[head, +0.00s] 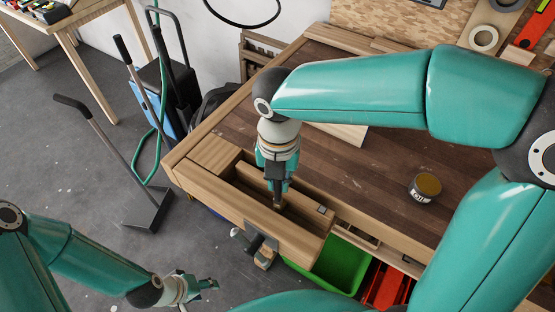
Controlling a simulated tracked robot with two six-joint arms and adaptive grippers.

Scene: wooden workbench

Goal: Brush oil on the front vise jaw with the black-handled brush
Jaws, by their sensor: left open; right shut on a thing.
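The wooden front vise jaw (222,199) is the outer block at the near left corner of the workbench, with a gap between it and the bench. My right gripper (277,183) points down over the vise and is shut on the brush (280,204). The brush's dark handle is mostly hidden in the fingers, and its brownish tip points down at the vise gap, close to the front jaw. I cannot tell whether the tip touches the wood. An open tin (426,187) with brown-gold contents stands on the bench at the right. My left gripper (204,286) is open and empty, low over the floor.
The dark benchtop (375,190) is mostly clear around the tin. A pale board (345,134) lies behind my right forearm. A green bin (342,264) and a red bin (387,287) sit below the bench's front edge. A long-handled dustpan (148,208) stands on the floor at left.

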